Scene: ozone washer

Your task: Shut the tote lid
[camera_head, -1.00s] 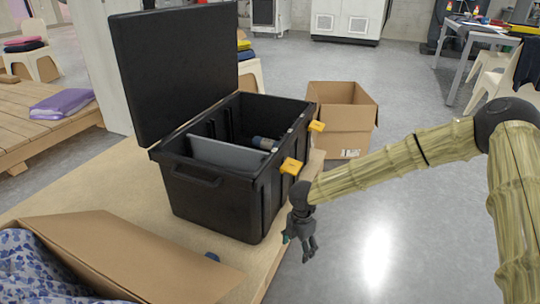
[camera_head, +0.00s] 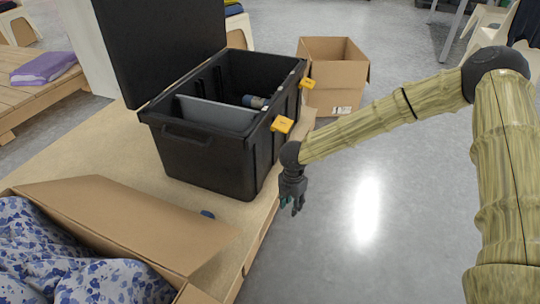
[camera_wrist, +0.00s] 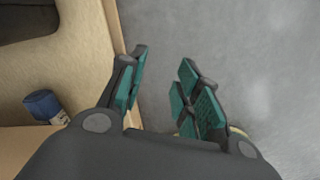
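The black tote (camera_head: 212,165) stands on a wooden platform. Its lid (camera_head: 160,45) is open and upright on the tote's left side, with its top cut off by the frame. Two yellow latches (camera_head: 283,124) stick out on the right side. Inside are a grey divider panel (camera_head: 215,112) and a dark cylindrical item (camera_head: 255,102). My gripper (camera_head: 293,208) hangs downward to the right of the tote, beyond the platform's edge and apart from the tote. In the wrist view its fingers (camera_wrist: 160,92) are spread with nothing between them.
An open cardboard box (camera_head: 333,80) stands behind the tote. Another box (camera_head: 130,215) with blue-patterned cloth (camera_head: 60,255) is at the front left. A small blue-capped item (camera_wrist: 45,107) lies on the platform (camera_head: 85,150).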

